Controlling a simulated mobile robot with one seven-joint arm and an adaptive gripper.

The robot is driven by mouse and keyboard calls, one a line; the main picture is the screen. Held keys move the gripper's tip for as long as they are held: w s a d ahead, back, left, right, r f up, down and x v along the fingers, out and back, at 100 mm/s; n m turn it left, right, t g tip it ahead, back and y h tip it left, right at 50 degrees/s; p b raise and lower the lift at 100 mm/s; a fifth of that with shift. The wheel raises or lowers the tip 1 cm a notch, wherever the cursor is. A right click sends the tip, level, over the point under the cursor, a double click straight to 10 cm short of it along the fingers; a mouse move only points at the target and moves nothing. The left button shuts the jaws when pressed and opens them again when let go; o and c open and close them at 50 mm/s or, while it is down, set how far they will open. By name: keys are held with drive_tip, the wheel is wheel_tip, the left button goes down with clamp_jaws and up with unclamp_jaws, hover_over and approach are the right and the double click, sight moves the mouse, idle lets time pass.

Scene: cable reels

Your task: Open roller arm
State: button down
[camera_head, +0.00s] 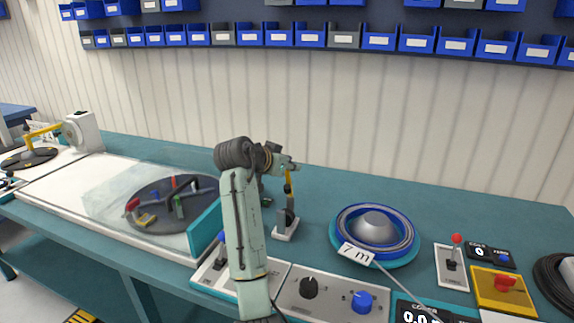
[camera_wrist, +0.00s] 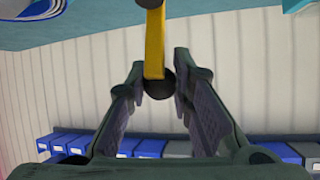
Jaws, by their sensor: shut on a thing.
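The roller arm is a yellow bar (camera_head: 289,187) standing upright on a small pale base (camera_head: 286,229) with a dark pivot, in the middle of the bench. In the wrist view the yellow bar (camera_wrist: 154,45) comes down from the top and ends in a dark round knob (camera_wrist: 159,85). My gripper (camera_head: 290,168) is at the upper end of the bar. In the wrist view my gripper (camera_wrist: 160,82) has its two fingers on either side of the knob, shut on it. In the head view the fingertips are small and partly hidden by my wrist.
A blue-rimmed cable reel (camera_head: 374,228) sits right of the roller arm. A dark turntable (camera_head: 172,205) with coloured parts and a clear panel lies left. Control panels (camera_head: 330,292) line the front edge. A red-topped lever (camera_head: 454,254) stands at right. Blue bins (camera_head: 310,36) hang on the wall.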

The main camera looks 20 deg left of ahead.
drive_tip(key=shift+w+a+n+g, duration=0.1)
drive_tip(key=shift+w+n+g, duration=0.2)
drive_tip(key=shift+w+g, duration=1.8)
drive_tip(key=shift+y, duration=0.3)
drive_tip(key=c, duration=1.7)
unclamp_jaws()
drive_tip(key=o, duration=0.3)
drive_tip(key=shift+f, duration=0.1)
drive_tip(key=v, duration=1.2)
drive_tip(key=shift+a, duration=0.1)
